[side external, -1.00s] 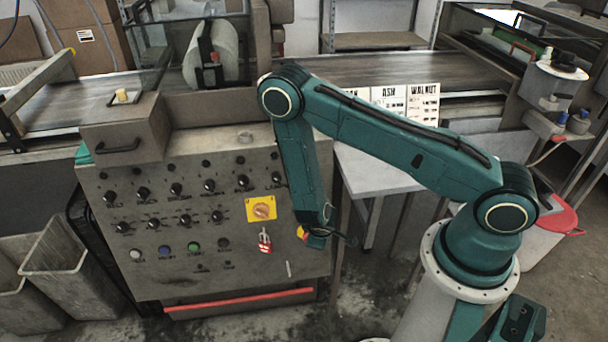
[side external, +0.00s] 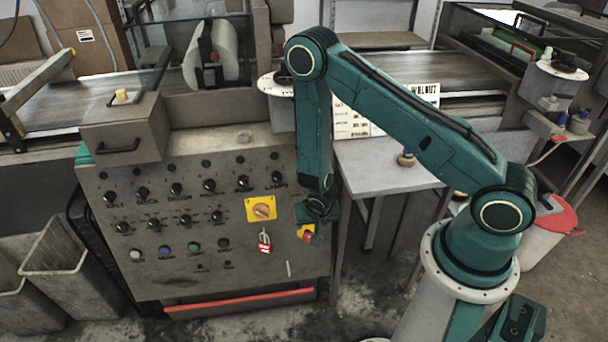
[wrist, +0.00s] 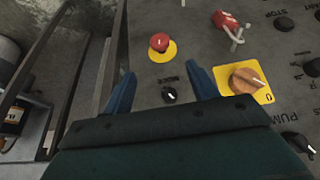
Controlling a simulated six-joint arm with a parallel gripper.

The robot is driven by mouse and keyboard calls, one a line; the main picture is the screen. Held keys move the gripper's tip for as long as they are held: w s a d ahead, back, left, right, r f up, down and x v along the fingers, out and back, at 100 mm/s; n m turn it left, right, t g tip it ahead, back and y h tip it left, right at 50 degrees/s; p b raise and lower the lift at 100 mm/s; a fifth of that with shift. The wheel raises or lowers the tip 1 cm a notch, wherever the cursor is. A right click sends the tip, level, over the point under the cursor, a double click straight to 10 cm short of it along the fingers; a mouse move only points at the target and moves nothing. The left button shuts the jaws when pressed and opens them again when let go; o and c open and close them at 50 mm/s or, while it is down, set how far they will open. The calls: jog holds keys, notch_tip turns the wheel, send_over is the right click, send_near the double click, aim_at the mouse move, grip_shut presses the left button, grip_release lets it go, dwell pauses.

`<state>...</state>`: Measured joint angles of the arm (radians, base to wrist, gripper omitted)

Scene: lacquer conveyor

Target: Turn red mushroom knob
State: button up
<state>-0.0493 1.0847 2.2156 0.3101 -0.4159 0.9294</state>
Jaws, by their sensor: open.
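The red mushroom knob (side external: 308,238) sits on a yellow disc near the right edge of the grey control panel (side external: 200,280). In the wrist view the red knob (wrist: 159,42) shows whole on its yellow disc, beyond my fingertips. My gripper (wrist: 160,69) is open and empty, its two blue fingers spread with the red knob ahead of the gap. A small black knob (wrist: 169,95) shows between the fingers. In the side view my gripper (side external: 319,212) is just above the red knob, apart from it as far as I can tell.
An orange rotary switch on a yellow plate (side external: 251,215) is left of the red knob, with a red padlock (side external: 265,247) below it. Several black knobs line the panel. A pale table (side external: 375,178) stands to the right, and a red bar (side external: 238,299) runs along the panel's bottom.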

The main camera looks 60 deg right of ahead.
aim_at(309, 236)
jog(key=shift+f, duration=0.1)
jog(key=shift+x, duration=6.75)
jog(key=shift+d, duration=0.15)
jog(key=c, duration=1)
